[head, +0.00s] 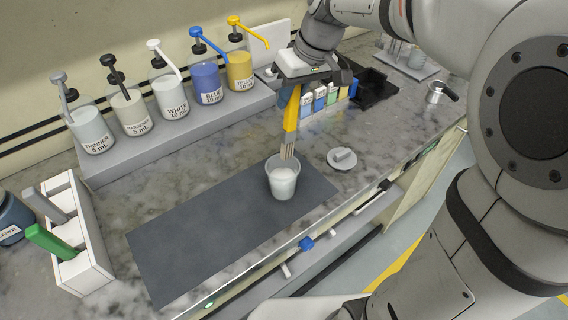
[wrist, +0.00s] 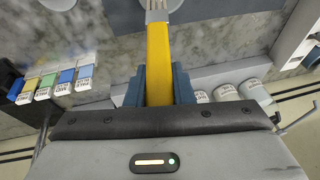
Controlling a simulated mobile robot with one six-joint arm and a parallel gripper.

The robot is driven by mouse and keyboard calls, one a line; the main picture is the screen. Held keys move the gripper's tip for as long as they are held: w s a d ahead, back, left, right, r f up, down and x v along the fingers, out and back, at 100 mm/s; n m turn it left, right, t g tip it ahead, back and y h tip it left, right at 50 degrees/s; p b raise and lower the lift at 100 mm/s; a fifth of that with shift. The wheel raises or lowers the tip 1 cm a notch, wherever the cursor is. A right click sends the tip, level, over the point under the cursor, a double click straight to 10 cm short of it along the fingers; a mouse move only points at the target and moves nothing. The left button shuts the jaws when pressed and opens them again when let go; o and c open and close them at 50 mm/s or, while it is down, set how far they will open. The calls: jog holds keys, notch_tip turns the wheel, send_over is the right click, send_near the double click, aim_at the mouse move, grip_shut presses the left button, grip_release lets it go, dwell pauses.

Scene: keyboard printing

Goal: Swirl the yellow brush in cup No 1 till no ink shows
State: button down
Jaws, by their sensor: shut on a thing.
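The yellow brush (head: 291,115) hangs upright, bristles down, from my gripper (head: 292,94), which is shut on its handle. In the wrist view the yellow handle (wrist: 159,60) runs between the two dark fingers of my gripper (wrist: 160,84). A clear cup (head: 283,186) with whitish contents stands on the dark grey mat (head: 205,226). No number can be read on it. The bristle end is at the cup's back rim in the head view; I cannot tell whether it touches the liquid. A pale round edge behind the ferrule shows at the top of the wrist view.
A round lid (head: 342,159) lies right of the cup. Pump bottles line the raised shelf (head: 180,137) at the back. A white rack (head: 84,268) with grey and green handles stands left. The mat's left part is clear.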

jog(key=shift+r+p, duration=1.45)
jog(key=shift+r, duration=0.65)
